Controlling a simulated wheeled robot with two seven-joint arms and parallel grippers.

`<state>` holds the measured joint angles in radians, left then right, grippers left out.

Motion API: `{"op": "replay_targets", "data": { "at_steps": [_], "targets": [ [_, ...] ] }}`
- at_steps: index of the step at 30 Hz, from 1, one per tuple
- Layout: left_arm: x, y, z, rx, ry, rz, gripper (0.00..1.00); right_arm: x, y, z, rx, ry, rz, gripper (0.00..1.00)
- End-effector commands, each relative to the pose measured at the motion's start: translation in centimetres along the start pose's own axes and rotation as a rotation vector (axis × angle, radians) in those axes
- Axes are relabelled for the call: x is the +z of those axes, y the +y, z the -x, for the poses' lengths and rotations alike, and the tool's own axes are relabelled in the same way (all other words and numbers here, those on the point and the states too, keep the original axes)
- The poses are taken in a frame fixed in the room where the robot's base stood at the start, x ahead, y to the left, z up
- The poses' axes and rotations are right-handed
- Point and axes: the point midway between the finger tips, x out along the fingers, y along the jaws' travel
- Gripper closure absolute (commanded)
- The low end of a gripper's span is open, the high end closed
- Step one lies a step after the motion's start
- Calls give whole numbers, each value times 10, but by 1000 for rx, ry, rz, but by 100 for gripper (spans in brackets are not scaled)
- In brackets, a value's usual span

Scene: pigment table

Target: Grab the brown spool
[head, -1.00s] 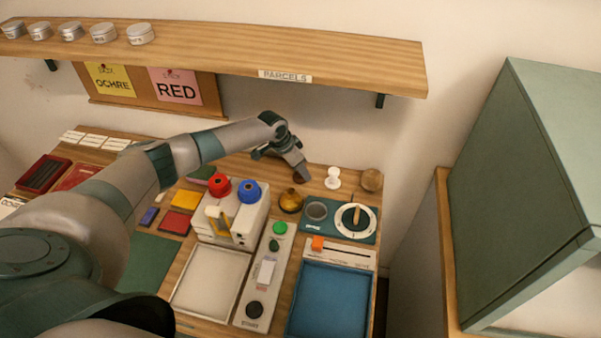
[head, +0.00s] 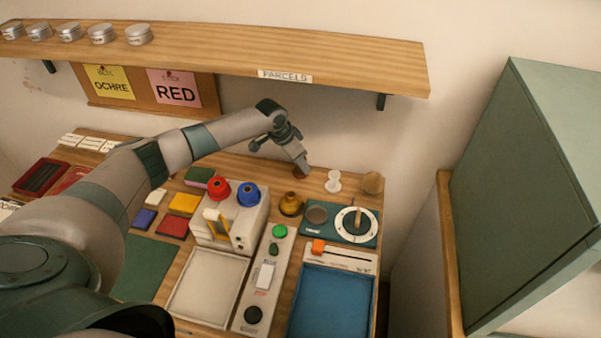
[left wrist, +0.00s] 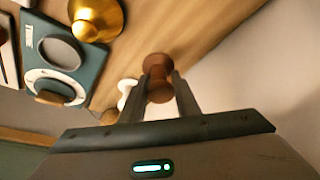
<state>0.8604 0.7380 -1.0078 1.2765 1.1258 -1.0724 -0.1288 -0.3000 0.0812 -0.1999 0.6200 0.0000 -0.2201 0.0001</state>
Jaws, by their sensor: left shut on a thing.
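The brown spool (left wrist: 158,68) shows in the left wrist view between the two fingers of my left gripper (left wrist: 159,85). The fingers are shut on it. In the head view my left gripper (head: 301,164) is at the back of the table, pointing down, and the spool (head: 304,172) is mostly hidden at its fingertips. I cannot tell whether the spool touches the table. My right gripper is in neither view.
A white spool (head: 333,181) and a tan round object (head: 372,183) stand just right of my gripper. A brass pot (head: 290,204) and a teal dial unit (head: 318,231) are in front. The PARCELS shelf (head: 340,62) runs above, along the wall.

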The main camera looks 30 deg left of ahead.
Motion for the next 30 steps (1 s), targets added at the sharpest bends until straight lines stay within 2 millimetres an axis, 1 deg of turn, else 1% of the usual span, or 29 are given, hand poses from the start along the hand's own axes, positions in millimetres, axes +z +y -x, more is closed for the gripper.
{"op": "replay_targets", "data": {
  "at_steps": [1,5,15,18,21,24,30],
  "targets": [
    [-2,7,2,2,2,-3,93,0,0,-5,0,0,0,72],
    [-5,25,12,1,2,-4,93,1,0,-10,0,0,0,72],
    [-19,84,43,2,2,-5,93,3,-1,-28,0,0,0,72],
    [-21,97,52,1,2,-3,93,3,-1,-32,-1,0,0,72],
    [-24,107,58,1,2,-2,93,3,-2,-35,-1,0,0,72],
    [-26,113,62,0,1,-1,93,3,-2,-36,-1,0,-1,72],
    [-27,117,65,0,0,1,93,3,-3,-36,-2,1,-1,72]
  ]
}}
